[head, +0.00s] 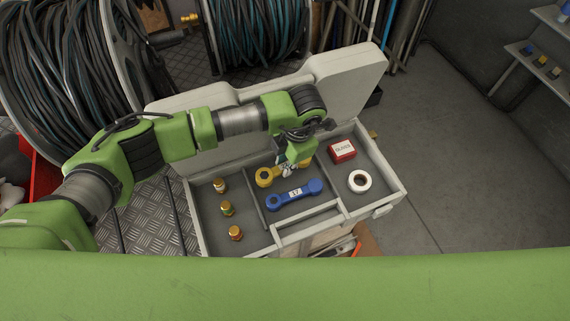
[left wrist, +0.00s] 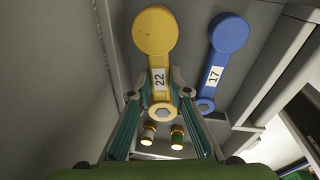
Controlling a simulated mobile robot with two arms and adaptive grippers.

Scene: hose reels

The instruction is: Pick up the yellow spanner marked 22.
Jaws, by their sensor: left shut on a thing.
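The yellow spanner marked 22 (head: 264,177) lies in the middle compartment of the open grey case, partly hidden by my left gripper in the head view. My left gripper (head: 289,170) comes down over it from above. In the left wrist view the gripper (left wrist: 160,96) has a finger on each side of the spanner's shaft and is shut on it. My right gripper is not in view.
The case (head: 196,223) has raised dividers and an open lid behind. Several brass fittings (head: 227,208) stand in its left compartment. A red box (head: 342,150) and white tape roll (head: 360,182) sit on the right. Hose reels (head: 60,75) stand behind. The floor at right is clear.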

